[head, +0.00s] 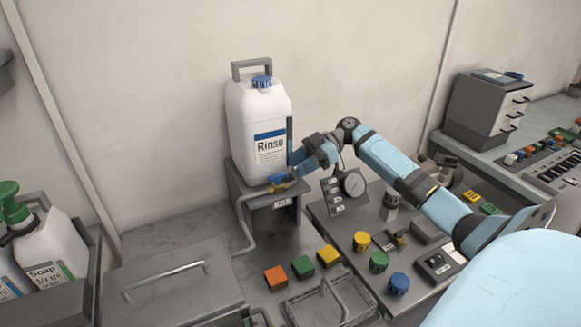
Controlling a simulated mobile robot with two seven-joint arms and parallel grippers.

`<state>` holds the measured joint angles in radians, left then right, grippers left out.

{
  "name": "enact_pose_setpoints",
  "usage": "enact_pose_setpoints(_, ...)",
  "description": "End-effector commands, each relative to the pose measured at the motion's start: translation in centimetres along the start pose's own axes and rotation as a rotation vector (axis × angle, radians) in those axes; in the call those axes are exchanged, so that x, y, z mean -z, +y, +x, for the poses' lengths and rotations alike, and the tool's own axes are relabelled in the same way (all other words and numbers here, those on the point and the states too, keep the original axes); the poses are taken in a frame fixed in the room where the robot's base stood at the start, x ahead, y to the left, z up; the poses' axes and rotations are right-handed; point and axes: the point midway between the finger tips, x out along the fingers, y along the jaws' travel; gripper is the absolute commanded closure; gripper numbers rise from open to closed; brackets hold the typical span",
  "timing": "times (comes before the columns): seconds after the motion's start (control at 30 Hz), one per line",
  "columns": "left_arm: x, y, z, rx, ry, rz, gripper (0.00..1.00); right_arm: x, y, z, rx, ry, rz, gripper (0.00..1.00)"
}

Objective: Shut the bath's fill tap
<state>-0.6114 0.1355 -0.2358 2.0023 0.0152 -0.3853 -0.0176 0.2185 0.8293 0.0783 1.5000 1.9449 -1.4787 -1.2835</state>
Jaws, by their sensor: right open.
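A small brass tap with a blue handle (278,178) sits at the foot of the white Rinse canister (257,115), at the front of a grey stand. My right gripper (288,158) is at the lower right side of the canister, just above and beside the tap. It is open. Whether the other finger touches the blue handle cannot be told. The handle's exact angle is too small to read. A lidded grey box (165,302), possibly the bath, stands front left. My left gripper is not in view.
A pipe (243,232) runs down from the stand. A gauge panel (342,190) stands close under my right arm. Orange, green and yellow blocks (302,266) and a wire basket (330,302) lie in front. Soap bottles (45,250) stand at left.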

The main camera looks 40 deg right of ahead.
Motion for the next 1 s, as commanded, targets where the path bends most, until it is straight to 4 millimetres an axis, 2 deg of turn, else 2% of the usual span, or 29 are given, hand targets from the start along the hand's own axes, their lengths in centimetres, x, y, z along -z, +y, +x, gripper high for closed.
enact_pose_setpoints(0.2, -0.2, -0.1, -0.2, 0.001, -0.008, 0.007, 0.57, 0.1, 0.0, 2.5, 0.000, 0.001, 0.001, 0.60)
enact_pose_setpoints(0.57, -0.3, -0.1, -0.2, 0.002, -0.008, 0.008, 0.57, 0.0, 0.0, 3.1, -0.001, 0.000, 0.000, 0.60)
enact_pose_setpoints(0.73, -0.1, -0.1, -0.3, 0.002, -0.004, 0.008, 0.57, 0.0, 0.0, 3.0, 0.000, 0.000, 0.001, 0.96)
enact_pose_setpoints(0.77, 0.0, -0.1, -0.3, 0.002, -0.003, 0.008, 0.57, 0.0, 0.0, 3.0, 0.000, 0.000, 0.001, 1.00)
enact_pose_setpoints(1.0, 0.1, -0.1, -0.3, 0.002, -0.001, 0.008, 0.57, 0.0, -0.1, 3.1, -0.008, 0.000, 0.004, 1.00)
